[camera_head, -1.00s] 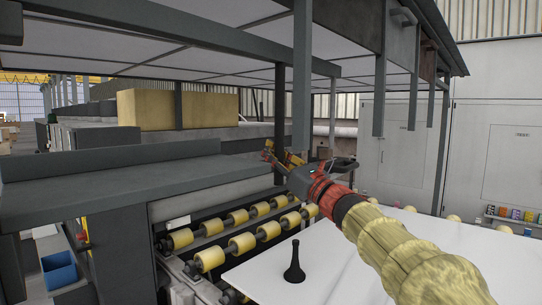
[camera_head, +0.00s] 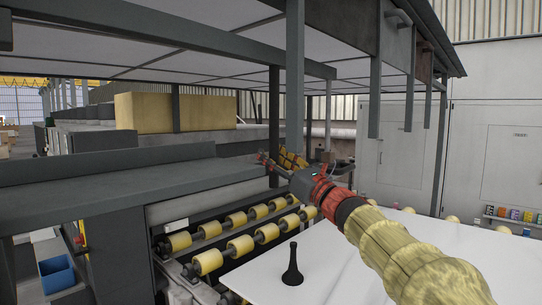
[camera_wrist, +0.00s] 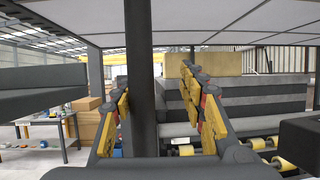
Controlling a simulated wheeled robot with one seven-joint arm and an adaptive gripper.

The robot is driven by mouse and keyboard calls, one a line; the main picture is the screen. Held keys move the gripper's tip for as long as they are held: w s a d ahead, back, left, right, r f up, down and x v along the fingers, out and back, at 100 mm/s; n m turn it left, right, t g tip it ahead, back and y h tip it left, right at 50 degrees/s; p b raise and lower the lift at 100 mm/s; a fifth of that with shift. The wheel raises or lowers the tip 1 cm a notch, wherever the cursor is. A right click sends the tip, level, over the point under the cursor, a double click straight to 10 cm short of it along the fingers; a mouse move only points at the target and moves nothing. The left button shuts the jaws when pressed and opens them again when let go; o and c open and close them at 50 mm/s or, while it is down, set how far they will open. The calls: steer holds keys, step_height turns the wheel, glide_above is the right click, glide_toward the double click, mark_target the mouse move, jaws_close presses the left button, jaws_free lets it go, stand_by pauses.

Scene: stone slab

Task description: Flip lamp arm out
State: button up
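I cannot make out a part that is clearly the lamp arm. A dark grey upright post (camera_head: 295,75) comes down from the canopy, close to my gripper (camera_head: 276,160). In the wrist view the post (camera_wrist: 139,75) stands between the two spread fingers of my gripper (camera_wrist: 158,82), nearer the left finger. The fingers are open, with red and yellow pads. I cannot tell whether either finger touches the post. My gripper is over the conveyor area in the head view, and nothing is seen held in it.
A grey ledge (camera_head: 110,195) is at left. Hanging posts (camera_head: 409,95) and a canopy (camera_head: 220,65) are overhead.

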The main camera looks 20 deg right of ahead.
steer(key=shift+s, duration=0.1)
steer(key=shift+s+d+f, duration=0.2)
steer(key=shift+s+f, duration=0.05)
steer(key=v, duration=1.1)
steer(key=shift+s+r, duration=0.1)
